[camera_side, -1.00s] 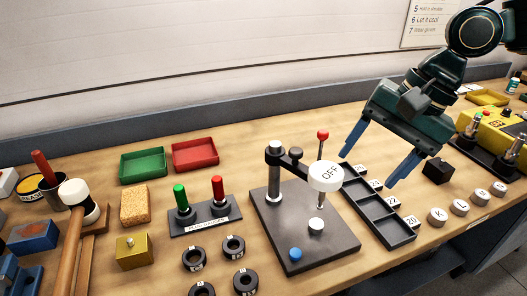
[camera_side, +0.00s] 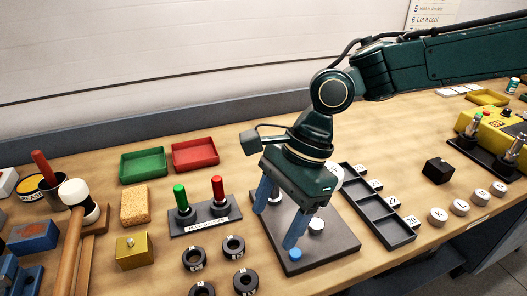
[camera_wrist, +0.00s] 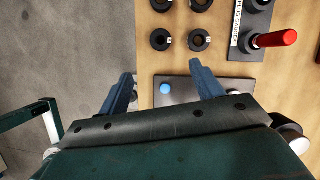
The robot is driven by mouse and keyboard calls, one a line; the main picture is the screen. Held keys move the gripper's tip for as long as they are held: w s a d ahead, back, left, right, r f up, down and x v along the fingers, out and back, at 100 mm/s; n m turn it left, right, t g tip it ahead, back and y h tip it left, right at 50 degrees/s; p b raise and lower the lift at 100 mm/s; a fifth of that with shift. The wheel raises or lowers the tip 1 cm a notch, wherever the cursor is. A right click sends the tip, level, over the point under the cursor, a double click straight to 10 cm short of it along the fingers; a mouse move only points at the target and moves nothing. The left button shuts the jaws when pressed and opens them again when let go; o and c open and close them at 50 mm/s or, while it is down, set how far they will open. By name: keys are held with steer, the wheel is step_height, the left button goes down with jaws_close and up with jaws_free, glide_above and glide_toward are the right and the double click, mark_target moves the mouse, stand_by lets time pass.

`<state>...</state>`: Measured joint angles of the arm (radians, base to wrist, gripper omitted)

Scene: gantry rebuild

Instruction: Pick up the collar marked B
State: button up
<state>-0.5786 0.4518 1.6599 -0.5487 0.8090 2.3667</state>
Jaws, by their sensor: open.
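Several black ring collars lie flat on the bench in the side view, in two rows: back-left collar (camera_side: 193,259), back-right collar (camera_side: 233,247), front-left collar (camera_side: 202,290) and front-right collar (camera_side: 245,282). Each has a small white label, too small to read, so I cannot tell which is B. In the wrist view two collars (camera_wrist: 160,40) (camera_wrist: 199,40) show whole beyond the fingertips, and others sit at the top edge. My gripper (camera_side: 276,230) is open and empty, with blue fingers pointing down over the dark press plate, right of the collars. It also shows in the wrist view (camera_wrist: 160,72).
The dark press plate (camera_side: 335,243) carries a blue button (camera_side: 295,254); my gripper hides most of its post. A peg stand with a green peg (camera_side: 180,197) and red peg (camera_side: 218,190) stands behind the collars. A yellow block (camera_side: 134,251) is left. A compartment tray (camera_side: 375,215) lies right.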

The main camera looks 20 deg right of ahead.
glide_above(251, 277)
steer(key=d, duration=0.2)
steer(key=shift+w+f, duration=0.15)
steer(key=shift+f, duration=3.75)
steer(key=shift+a, duration=0.1)
steer(key=shift+w+x, duration=0.2)
steer(key=shift+x, duration=2.35)
steer(key=shift+s, duration=0.15)
steer(key=c, duration=1.2)
steer(key=shift+r, duration=5)
